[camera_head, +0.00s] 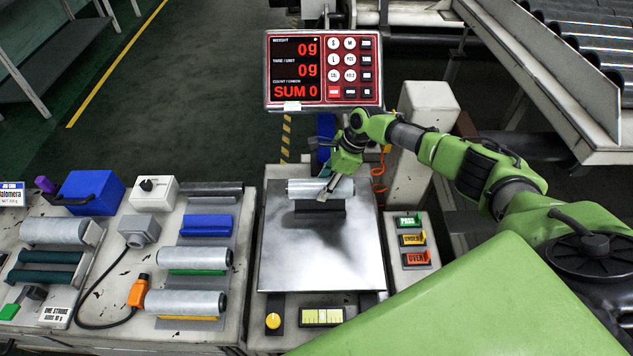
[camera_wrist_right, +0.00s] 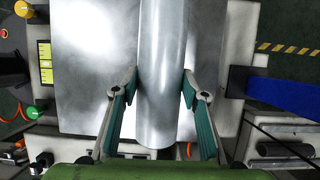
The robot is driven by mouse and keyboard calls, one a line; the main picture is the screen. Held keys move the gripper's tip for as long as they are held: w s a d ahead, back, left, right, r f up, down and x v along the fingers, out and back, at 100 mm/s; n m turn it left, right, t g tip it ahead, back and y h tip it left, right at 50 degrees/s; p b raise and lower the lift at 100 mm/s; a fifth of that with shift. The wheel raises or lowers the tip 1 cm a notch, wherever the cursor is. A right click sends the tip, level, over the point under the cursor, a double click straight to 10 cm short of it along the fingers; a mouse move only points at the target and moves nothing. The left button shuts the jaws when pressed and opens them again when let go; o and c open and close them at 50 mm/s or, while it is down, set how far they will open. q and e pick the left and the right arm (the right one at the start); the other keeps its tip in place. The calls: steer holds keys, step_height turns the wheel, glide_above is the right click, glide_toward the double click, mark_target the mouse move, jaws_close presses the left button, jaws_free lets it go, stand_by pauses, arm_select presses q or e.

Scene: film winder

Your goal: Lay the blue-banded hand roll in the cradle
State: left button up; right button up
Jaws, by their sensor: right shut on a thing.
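A silvery-grey roll (camera_head: 304,188) lies crosswise over the far part of the steel weighing plate (camera_head: 322,250). A dark cradle-like block (camera_head: 320,207) shows just under it; I cannot tell whether the roll touches it. My right gripper (camera_head: 332,184) is shut on the roll, near its right half. In the right wrist view the roll (camera_wrist_right: 163,60) runs between the two fingers of the gripper (camera_wrist_right: 160,75). No blue band shows on the roll. My left gripper is not in view.
The red scale display (camera_head: 322,70) reads 0 g. On the left bench, a blue-marked holder (camera_head: 207,224) is empty, with grey rolls at the green (camera_head: 194,258) and yellow (camera_head: 186,302) places. PASS, UNDER and OVER blocks (camera_head: 411,239) stand right of the plate. The plate's near part is clear.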

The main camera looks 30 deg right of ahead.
steer(key=shift+f+b, duration=2)
steer(key=shift+b, duration=0.35)
steer(key=shift+f+b, duration=0.3)
steer(key=shift+f, duration=0.75)
steer(key=o, duration=1.5)
steer(key=shift+c, duration=0.2)
